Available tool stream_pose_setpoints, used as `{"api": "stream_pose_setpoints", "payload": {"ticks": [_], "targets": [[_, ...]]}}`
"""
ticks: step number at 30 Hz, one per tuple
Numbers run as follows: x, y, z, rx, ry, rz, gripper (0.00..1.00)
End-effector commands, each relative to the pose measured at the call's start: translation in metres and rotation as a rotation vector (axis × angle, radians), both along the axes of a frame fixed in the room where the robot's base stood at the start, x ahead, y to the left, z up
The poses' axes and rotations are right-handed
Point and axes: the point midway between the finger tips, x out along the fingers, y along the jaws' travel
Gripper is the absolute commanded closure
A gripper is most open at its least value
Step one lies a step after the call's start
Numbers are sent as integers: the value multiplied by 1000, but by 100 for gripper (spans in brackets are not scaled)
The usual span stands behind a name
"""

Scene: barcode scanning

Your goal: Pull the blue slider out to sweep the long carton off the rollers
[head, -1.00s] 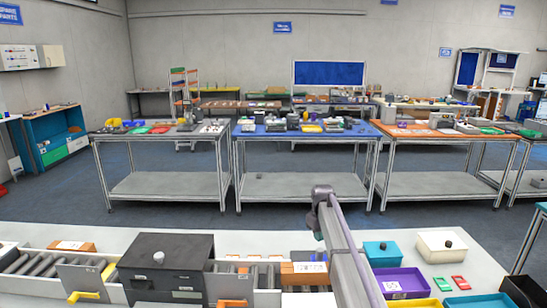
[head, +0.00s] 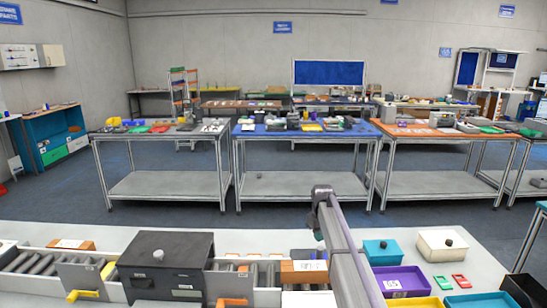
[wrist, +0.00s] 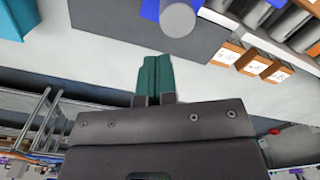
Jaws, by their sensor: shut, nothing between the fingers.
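My gripper (wrist: 155,62) is in the wrist view, its two teal fingers pressed together with nothing between them. Just beyond the fingertips is a grey round knob (wrist: 178,18), with a blue piece (wrist: 149,9) beside it that appears to be the slider, cut off by the top edge. The fingertips look apart from the knob. Brown cartons with white labels (wrist: 228,53) show at the right by the rollers (wrist: 292,20). In the head view a brown labelled carton (head: 303,272) lies at the rollers; I cannot tell which carton is the long one. My gripper is outside the head view.
A black drawer box (head: 160,265) with a knob stands over the conveyor. A yellow handle (head: 84,295) and an orange handle (head: 231,303) stick out in front. A purple bin (head: 402,281), a teal box (head: 382,252) and a white box (head: 442,245) stand at the right.

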Motion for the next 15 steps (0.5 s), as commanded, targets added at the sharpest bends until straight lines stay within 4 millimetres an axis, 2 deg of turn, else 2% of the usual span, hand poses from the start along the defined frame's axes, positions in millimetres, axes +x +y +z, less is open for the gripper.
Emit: {"api": "stream_pose_setpoints", "payload": {"ticks": [15], "targets": [[0, 0, -30, 0, 0, 0, 100]]}}
